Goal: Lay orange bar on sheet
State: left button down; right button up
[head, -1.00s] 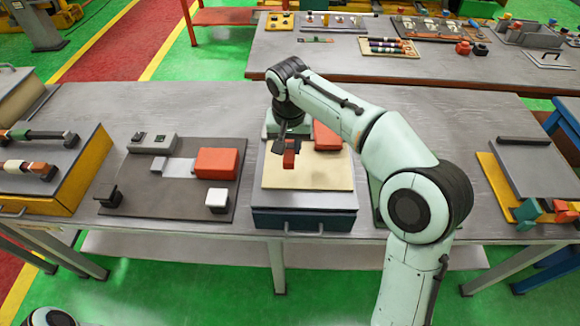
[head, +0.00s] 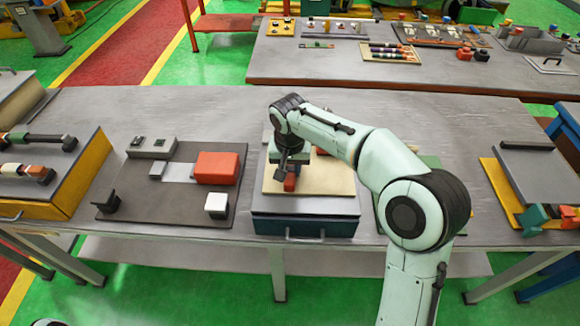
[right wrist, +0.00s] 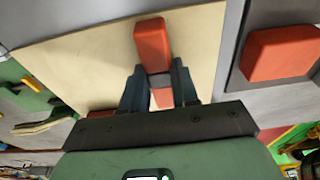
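My right gripper (head: 290,174) is over the left part of a pale cream sheet (head: 335,182) on a dark teal box with a grey top. It is shut on an orange bar (head: 290,185). In the right wrist view the bar (right wrist: 152,45) sits between the two dark fingers and sticks out past their tips, over the sheet (right wrist: 90,62). The bar is at or just above the sheet; I cannot tell whether it touches. My left gripper is out of view.
Another orange piece (head: 321,151) shows partly behind my right arm, at the sheet's back. Left of the box, a dark plate (head: 150,195) carries an orange block (head: 217,168), a white cube (head: 216,204) and grey parts. A yellow-edged fixture (head: 497,190) stands right. Bare table lies behind.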

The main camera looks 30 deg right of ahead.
aim_at(290, 176)
jog(key=o, duration=0.4)
jog(key=shift+s, duration=0.1)
jog(key=shift+o, duration=0.2)
jog(key=shift+r, duration=0.15)
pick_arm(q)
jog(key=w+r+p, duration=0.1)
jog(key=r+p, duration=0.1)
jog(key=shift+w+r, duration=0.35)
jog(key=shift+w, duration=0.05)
pick_arm(e)
notch_tip(290, 176, up, 12)
jog(key=s+a, duration=0.1)
jog(key=shift+s, duration=0.2)
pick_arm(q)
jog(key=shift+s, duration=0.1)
